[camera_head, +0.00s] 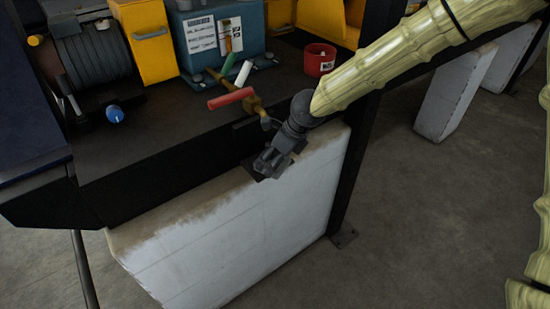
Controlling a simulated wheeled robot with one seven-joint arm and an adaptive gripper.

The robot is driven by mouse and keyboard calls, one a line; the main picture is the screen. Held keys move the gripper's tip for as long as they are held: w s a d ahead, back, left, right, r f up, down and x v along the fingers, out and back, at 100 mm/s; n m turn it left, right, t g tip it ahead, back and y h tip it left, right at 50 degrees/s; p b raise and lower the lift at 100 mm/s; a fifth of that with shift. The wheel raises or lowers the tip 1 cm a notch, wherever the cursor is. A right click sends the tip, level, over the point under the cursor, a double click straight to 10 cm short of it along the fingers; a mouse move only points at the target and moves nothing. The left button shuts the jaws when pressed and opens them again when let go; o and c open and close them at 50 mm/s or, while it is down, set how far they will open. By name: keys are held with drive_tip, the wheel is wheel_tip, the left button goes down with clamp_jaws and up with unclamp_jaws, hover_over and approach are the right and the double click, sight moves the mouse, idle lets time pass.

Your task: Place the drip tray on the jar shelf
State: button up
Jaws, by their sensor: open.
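My gripper (266,168) hangs open over the front edge of the dark work surface (165,135), above the white block wall. A small dark flat piece (252,167) shows beside and partly behind the fingers. I cannot tell whether it is the drip tray or part of the bench edge. No object is clearly between the fingers. I cannot pick out the jar shelf with certainty in this view.
A red cup-like container (320,59) stands at the back right of the surface. A red-handled brass fitting (231,97) lies close behind my gripper. A blue box (208,38), yellow housing (146,38) and grey drum (92,59) fill the back. Open floor (430,215) lies right.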

drive_tip(key=b+v, duration=0.2)
drive_tip(key=v, duration=1)
drive_tip(key=s+d+f+n+h, duration=0.2)
drive_tip(key=s+d+f+n, duration=0.2)
drive_tip(key=f, duration=0.7)
drive_tip(key=s+d+f+n+h, duration=0.1)
drive_tip(key=s+d+f+n, duration=0.3)
drive_tip(key=f, duration=0.6)
drive_tip(key=s+d+f+n+h, duration=0.25)
drive_tip(key=s+d+f, duration=0.2)
drive_tip(key=f, duration=0.65)
drive_tip(key=s+d+f+n+g, duration=0.1)
drive_tip(key=s+f+n, duration=0.3)
drive_tip(key=s, duration=0.4)
drive_tip(key=s+d+f+n+y, duration=0.1)
drive_tip(key=s+f+n, duration=0.3)
drive_tip(key=s, duration=0.4)
drive_tip(key=s+d+f+n+g, duration=0.1)
drive_tip(key=s+d+f+n, duration=0.2)
drive_tip(key=s, duration=0.5)
drive_tip(key=shift+d+f+n+g, duration=0.3)
drive_tip(key=shift+f+n, duration=0.4)
drive_tip(key=shift+n, duration=0.45)
drive_tip(key=shift+y, duration=0.25)
wheel_tip(320, 180, down, 6)
drive_tip(key=b, duration=0.6)
